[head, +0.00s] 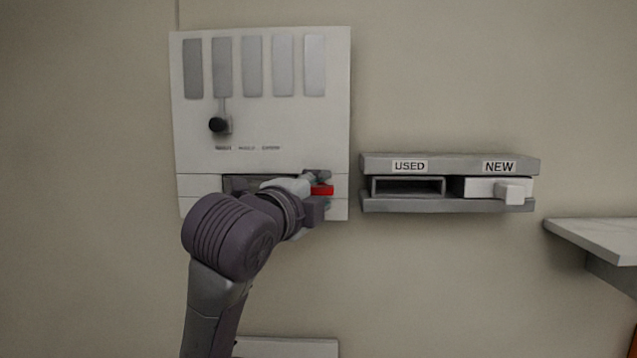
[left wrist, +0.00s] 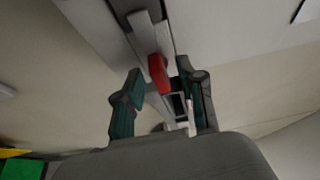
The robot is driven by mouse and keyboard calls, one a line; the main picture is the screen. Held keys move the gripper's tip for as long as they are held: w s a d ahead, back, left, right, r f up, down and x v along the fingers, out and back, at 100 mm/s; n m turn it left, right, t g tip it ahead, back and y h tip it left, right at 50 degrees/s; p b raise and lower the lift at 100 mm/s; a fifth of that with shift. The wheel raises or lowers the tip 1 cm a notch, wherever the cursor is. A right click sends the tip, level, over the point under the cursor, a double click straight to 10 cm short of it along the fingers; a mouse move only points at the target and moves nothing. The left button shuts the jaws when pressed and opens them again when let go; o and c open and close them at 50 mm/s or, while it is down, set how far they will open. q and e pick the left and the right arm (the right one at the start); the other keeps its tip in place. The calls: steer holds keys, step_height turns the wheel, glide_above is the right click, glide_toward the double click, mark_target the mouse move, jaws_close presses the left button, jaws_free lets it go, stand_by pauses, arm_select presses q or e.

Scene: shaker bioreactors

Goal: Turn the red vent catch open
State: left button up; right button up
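The red vent catch (head: 321,190) is a small red bar at the lower right of the white wall panel (head: 310,135). It also shows in the left wrist view (left wrist: 159,72), lying lengthwise in front of a grey strip. My left gripper (head: 317,192) is at the catch, with one finger above it and one below it in the head view. In the left wrist view its fingers (left wrist: 160,70) are spread, one on either side of the catch, with gaps visible. Part of the catch and the dark slot (head: 238,184) are hidden by my gripper. My right gripper is not in view.
A grey wall rack (head: 450,204) to the right has an empty USED slot (head: 408,186) and a white block (head: 497,188) in the NEW slot. A black knob (head: 218,125) sticks out of the panel above my arm. A shelf (head: 600,235) juts out at far right.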

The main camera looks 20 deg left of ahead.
arm_select(q)
steer(key=shift+w, duration=0.15)
jaws_close()
